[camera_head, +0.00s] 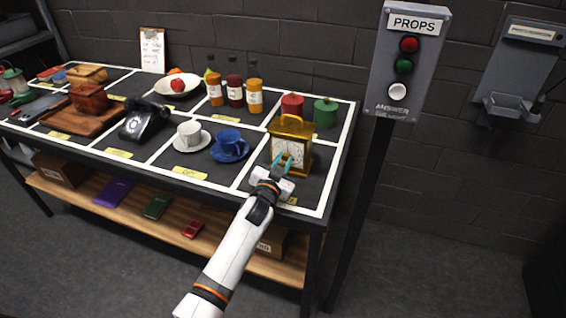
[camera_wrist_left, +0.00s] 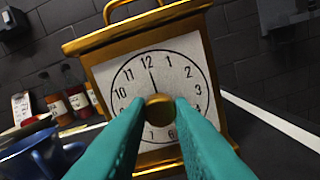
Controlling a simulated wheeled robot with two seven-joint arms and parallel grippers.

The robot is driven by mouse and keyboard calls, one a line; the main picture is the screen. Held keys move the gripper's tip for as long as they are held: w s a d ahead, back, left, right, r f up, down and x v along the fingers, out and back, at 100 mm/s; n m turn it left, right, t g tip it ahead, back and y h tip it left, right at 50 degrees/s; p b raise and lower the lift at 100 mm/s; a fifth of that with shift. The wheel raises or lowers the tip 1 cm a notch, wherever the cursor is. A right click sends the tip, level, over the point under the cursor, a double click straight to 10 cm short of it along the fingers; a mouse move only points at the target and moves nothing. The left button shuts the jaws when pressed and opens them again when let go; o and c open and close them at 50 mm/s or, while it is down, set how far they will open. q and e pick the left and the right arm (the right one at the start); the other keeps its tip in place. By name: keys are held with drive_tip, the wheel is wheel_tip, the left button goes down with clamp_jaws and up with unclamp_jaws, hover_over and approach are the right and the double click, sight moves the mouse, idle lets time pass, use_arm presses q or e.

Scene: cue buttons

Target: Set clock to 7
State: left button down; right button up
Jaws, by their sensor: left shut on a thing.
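The gold clock (camera_head: 291,126) with a white square face stands at the near right of the table in the head view. The wrist view shows its numbered dial (camera_wrist_left: 195,78) close up, slightly tilted in the picture. A dark hand (camera_wrist_left: 153,81) points up at about 12. A round gold knob (camera_wrist_left: 159,112) sits at the dial's centre. My left gripper (camera_head: 281,162) is in front of the clock, and its teal fingers are shut on the knob from both sides. The fingers hide the lower part of the dial. My right gripper is not in view.
A blue cup on a saucer (camera_head: 230,148) stands just left of the clock. A green canister (camera_head: 325,113) and a red canister (camera_head: 292,104) stand behind it. A post with a PROPS button panel (camera_head: 406,60) rises right of the table. The floor at right is clear.

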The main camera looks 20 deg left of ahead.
use_arm(q)
drive_tip(key=m, duration=1.4)
drive_tip(key=shift+b, duration=0.4)
drive_tip(key=c, duration=1.3)
unclamp_jaws()
drive_tip(key=s, duration=1.2)
drive_tip(key=shift+a, duration=0.25)
